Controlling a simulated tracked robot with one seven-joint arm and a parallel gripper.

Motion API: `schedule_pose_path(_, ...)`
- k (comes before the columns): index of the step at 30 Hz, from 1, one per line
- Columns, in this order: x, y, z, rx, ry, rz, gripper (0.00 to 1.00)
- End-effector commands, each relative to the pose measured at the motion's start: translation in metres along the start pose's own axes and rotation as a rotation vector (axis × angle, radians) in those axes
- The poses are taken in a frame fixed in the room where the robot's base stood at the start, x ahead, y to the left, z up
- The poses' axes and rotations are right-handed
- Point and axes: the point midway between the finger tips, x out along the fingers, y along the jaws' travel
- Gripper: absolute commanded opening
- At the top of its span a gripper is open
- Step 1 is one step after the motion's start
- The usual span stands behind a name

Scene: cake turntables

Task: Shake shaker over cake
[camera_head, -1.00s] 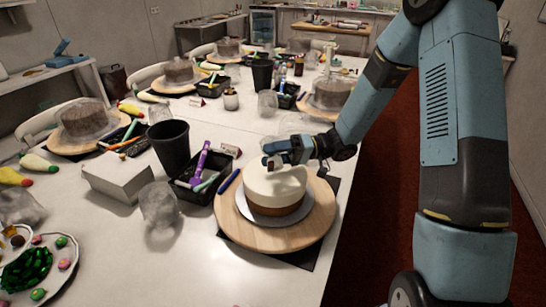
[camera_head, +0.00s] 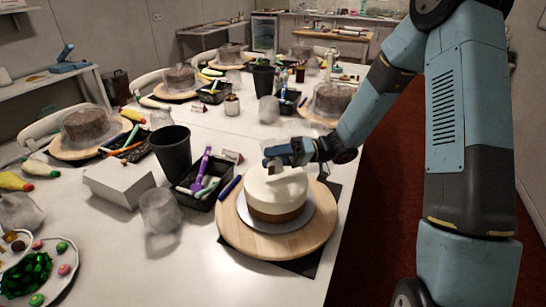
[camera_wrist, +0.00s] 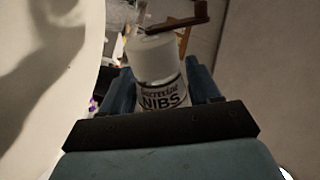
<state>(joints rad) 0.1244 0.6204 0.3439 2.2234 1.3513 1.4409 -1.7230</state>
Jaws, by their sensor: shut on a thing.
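My gripper (camera_head: 278,156) reaches in from the right, low over the cake. It is shut on a small white shaker (camera_wrist: 160,62) with a white lid and a label whose lower line reads "NIBS", clear in the wrist view between the fingers (camera_wrist: 163,92). In the head view the shaker is small and partly hidden, and its tilt is hard to tell. The white-topped cake (camera_head: 275,188) with a brown lower band sits on a silver board (camera_head: 300,222) on a round wooden turntable (camera_head: 250,240). I cannot make out nibs on the cake.
A black tray (camera_head: 195,200) of tools and a dark cup (camera_head: 172,150) stand left of the turntable. A clear cup (camera_head: 160,210) and a white box (camera_head: 118,182) are nearby. Other cakes stand farther back.

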Motion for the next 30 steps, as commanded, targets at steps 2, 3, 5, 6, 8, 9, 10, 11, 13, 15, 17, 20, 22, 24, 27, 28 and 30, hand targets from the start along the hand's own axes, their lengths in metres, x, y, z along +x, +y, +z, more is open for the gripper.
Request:
schedule_pose_path(2,0.0,-0.002,-0.001,-0.026,0.0,0.0,0.24)
schedule_pose_path(3,0.0,-0.002,-0.001,-0.041,0.0,0.0,0.24)
schedule_pose_path(5,0.0,-0.003,-0.001,-0.065,0.0,0.0,0.24)
schedule_pose_path(6,0.0,-0.004,-0.001,-0.076,0.0,0.0,0.24)
schedule_pose_path(8,0.0,-0.004,-0.001,-0.083,0.0,0.0,0.24)
schedule_pose_path(9,0.0,-0.004,-0.001,-0.082,0.0,0.0,0.24)
schedule_pose_path(10,0.0,-0.004,-0.001,-0.082,0.0,0.0,0.24)
schedule_pose_path(11,0.0,-0.004,-0.001,-0.082,0.0,0.0,0.24)
schedule_pose_path(13,0.0,-0.004,-0.001,-0.082,0.0,-0.001,0.24)
schedule_pose_path(15,0.0,-0.004,-0.003,-0.082,0.0,-0.001,0.24)
schedule_pose_path(17,0.0,-0.004,-0.008,-0.082,0.0,-0.001,0.24)
schedule_pose_path(20,0.0,-0.004,-0.004,-0.078,0.0,-0.002,0.24)
schedule_pose_path(22,-0.001,-0.003,0.0,-0.07,0.001,-0.001,0.24)
schedule_pose_path(24,-0.005,-0.002,0.0,-0.034,0.002,0.0,0.24)
schedule_pose_path(27,-0.013,0.002,0.002,0.05,0.002,0.0,0.24)
schedule_pose_path(28,-0.015,0.002,0.002,0.074,0.001,0.0,0.24)
schedule_pose_path(30,-0.019,0.004,0.002,0.117,0.001,0.0,0.24)
